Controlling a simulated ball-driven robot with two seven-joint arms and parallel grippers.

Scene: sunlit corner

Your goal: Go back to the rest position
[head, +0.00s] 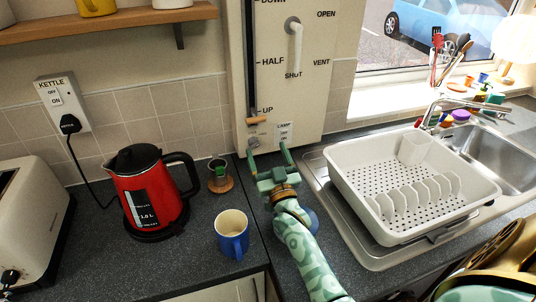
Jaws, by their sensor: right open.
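My right gripper (269,160) is at the middle of the head view, at the end of my green patterned arm that comes up from the bottom. Its two fingers are spread apart and point up toward the wall panel (345,75). Nothing shows between them. The fingertips appear just below the lamp switch (284,133); I cannot tell whether they touch the panel. My left gripper is not in view.
A red kettle (148,190), a blue mug (232,236) and a small cup on a coaster (218,176) stand left of my arm. A white dish rack (355,185) is close on the right, beside the sink (490,160). A toaster (28,215) is far left.

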